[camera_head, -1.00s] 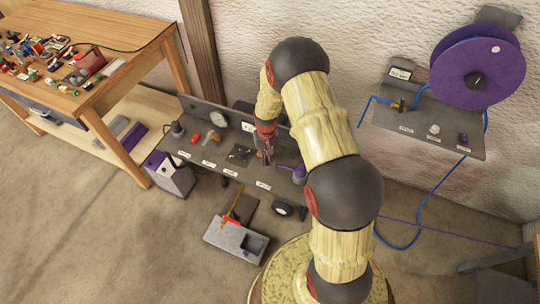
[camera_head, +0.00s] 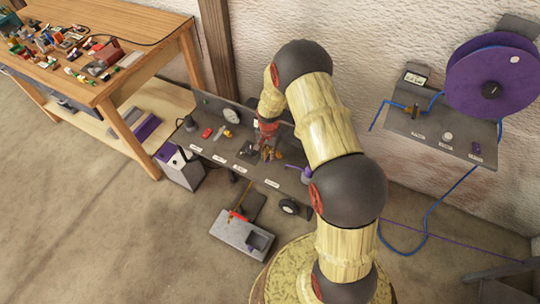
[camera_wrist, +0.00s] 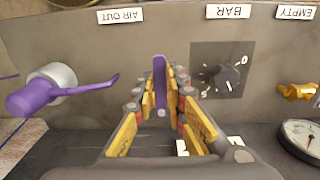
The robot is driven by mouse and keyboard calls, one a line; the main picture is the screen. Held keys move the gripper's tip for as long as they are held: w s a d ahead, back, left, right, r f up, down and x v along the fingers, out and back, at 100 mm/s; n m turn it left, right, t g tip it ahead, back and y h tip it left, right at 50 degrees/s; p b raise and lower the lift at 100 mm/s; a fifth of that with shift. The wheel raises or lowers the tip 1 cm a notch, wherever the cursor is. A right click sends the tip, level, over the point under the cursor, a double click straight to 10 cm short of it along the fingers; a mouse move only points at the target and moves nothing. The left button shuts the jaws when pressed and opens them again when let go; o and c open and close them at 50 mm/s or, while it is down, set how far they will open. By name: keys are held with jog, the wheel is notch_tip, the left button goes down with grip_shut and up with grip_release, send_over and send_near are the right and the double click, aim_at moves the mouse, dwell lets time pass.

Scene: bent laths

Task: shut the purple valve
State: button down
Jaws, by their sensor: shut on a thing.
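The purple valve (camera_wrist: 42,94) shows at the left of the wrist view, its thin lever reaching right and its body on a silver collar, below the label AIR OUT. It also shows in the head view (camera_head: 304,173), at the panel's right end. My gripper (camera_wrist: 161,88) is shut on a flat purple strip (camera_wrist: 160,75) that stands upright between its yellow pads, apart from the valve lever. I cannot tell what the strip belongs to. In the head view my gripper (camera_head: 262,152) is over the middle of the panel and partly hides the black dial plate.
The grey panel (camera_head: 212,161) carries a black dial (camera_wrist: 222,79) under BAR, a brass fitting (camera_wrist: 298,91) under EMPTY, and a round gauge (camera_wrist: 301,138). A purple reel (camera_head: 493,82) hangs on the right wall.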

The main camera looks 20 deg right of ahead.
dwell(0.4)
jog(key=c, duration=1.8)
grip_release()
notch_tip(320, 180, up, 12)
